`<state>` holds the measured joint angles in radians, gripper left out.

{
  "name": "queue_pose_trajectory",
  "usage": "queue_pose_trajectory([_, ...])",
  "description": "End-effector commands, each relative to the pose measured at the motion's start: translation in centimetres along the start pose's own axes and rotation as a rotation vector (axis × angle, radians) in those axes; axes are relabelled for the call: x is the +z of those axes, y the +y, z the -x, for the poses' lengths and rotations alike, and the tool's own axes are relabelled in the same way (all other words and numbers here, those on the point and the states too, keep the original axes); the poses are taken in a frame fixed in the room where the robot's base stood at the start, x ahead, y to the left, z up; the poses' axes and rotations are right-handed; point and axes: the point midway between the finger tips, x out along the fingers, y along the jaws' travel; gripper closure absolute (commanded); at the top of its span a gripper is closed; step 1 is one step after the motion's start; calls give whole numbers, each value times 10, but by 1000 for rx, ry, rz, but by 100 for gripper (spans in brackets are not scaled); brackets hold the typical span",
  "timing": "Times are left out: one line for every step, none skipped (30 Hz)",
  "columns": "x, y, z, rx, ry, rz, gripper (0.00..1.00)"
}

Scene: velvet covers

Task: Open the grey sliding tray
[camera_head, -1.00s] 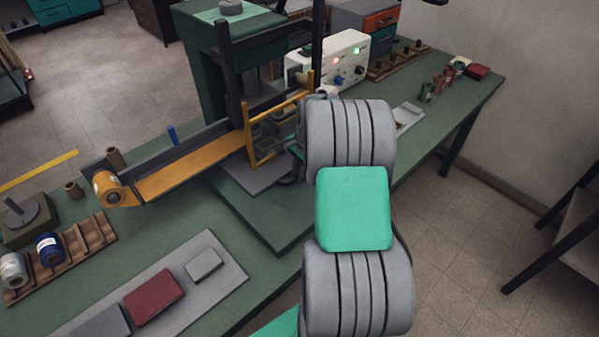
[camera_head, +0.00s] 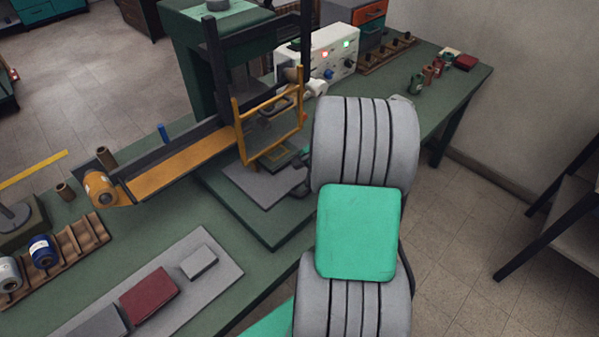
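The grey sliding tray (camera_head: 258,187) is a flat grey plate low in the press, on the dark green base (camera_head: 235,208). It sticks out in front of the yellow guard frame (camera_head: 240,130). Part of my gripper (camera_head: 299,178) shows as a small dark shape at the tray's right edge, left of my large grey and green arm links. My arm hides most of it. I cannot tell whether it touches the tray or whether its fingers are open or shut.
A yellow-orange chute (camera_head: 180,165) runs left from the press. A white control box (camera_head: 335,50) with lit lamps stands behind. A grey board (camera_head: 215,265) with a red block (camera_head: 149,295) lies in front. Spools sit in a wooden rack (camera_head: 75,245) at left.

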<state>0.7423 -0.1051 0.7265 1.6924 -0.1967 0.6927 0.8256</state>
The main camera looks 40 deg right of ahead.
Motion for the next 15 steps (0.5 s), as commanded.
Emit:
queue_pose_trajectory([-1,11,4,0,2,-6,100])
queue_pose_trajectory([-1,17,5,1,1,-6,100])
queue_pose_trajectory([-1,25,7,1,1,-6,100])
queue_pose_trajectory([-1,30,8,1,1,-5,100])
queue_pose_trajectory([0,35,8,1,1,-5,100])
queue_pose_trajectory([0,41,10,1,1,-5,100])
queue_pose_trajectory([-1,44,10,1,1,-4,100])
queue_pose_trajectory([0,48,11,1,1,-4,100])
queue_pose_trajectory([0,53,12,1,1,-4,100])
queue_pose_trajectory([0,55,12,0,1,-3,100])
queue_pose_trajectory([0,58,12,0,1,-3,100])
queue_pose_trajectory([0,60,13,0,1,-3,100])
queue_pose_trajectory([0,62,13,0,1,-2,100])
queue_pose_trajectory([0,63,13,0,1,-2,100])
queue_pose_trajectory([0,64,13,0,1,-1,100])
